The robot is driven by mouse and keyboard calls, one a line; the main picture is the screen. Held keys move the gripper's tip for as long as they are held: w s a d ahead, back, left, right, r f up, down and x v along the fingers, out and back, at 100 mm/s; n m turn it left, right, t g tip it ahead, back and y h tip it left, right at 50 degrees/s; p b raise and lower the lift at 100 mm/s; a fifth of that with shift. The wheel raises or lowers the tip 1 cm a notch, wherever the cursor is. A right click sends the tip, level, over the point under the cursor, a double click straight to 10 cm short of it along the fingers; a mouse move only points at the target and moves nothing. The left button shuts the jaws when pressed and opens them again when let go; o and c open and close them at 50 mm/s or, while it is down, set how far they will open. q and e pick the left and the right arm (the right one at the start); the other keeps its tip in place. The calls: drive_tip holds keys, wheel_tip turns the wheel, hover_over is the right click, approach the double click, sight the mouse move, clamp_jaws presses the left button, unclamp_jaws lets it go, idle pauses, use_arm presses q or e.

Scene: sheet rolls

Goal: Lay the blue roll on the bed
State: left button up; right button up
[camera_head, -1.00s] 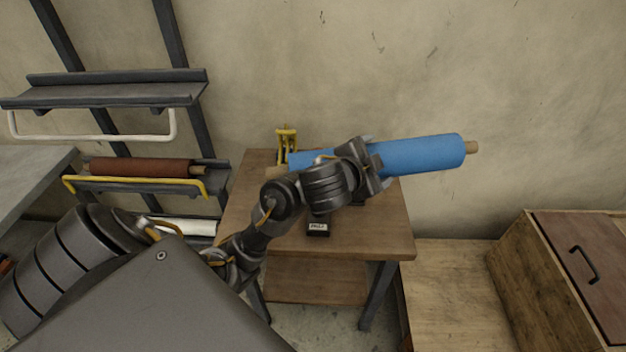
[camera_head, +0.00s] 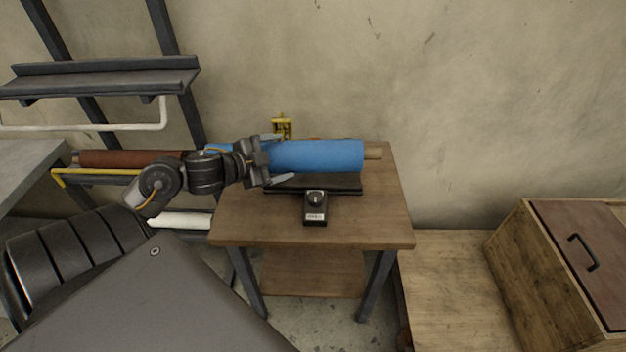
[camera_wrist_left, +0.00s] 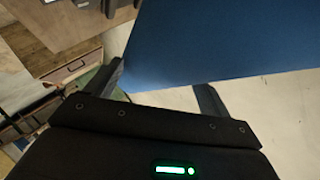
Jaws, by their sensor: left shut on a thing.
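The blue roll (camera_head: 325,156) is held by my left gripper (camera_head: 281,158) over the small wooden table, lying roughly level across the view. One finger is on its far side and one on its near side. In the left wrist view the roll (camera_wrist_left: 225,40) fills the space between the fingers. My right gripper is not in view.
A small black box with a dial (camera_head: 315,207) sits at the bed's front. A yellow tool (camera_head: 282,127) stands behind the roll. A rack with a brown roll (camera_head: 120,159) and a white roll (camera_head: 185,220) is at left. A wooden cabinet (camera_head: 540,270) stands at right.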

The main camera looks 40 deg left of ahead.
use_arm(q)
drive_tip(key=w+f, duration=0.1)
drive_tip(key=w, duration=0.2)
drive_tip(key=w+f, duration=0.1)
drive_tip(key=w, duration=0.2)
drive_tip(key=w+a+f, duration=0.1)
drive_tip(key=w, duration=0.2)
drive_tip(key=shift+p, duration=0.3)
drive_tip(key=w+f, duration=0.1)
drive_tip(key=f, duration=0.2)
drive_tip(key=w+f, duration=0.2)
drive_tip(key=f, duration=0.1)
drive_tip(key=w+f+p, duration=0.1)
drive_tip(key=w+f, duration=0.1)
drive_tip(key=f, duration=0.1)
drive_tip(key=shift+w+a, duration=0.1)
drive_tip(key=shift+a, duration=0.25)
drive_tip(key=shift+f, duration=0.55)
drive_tip(key=o, duration=1.8)
drive_tip(key=shift+d+f, duration=0.1)
drive_tip(key=shift+f, duration=0.2)
drive_tip(key=shift+o, duration=0.8)
drive_tip(key=shift+s+d, duration=0.1)
drive_tip(key=shift+s, duration=0.2)
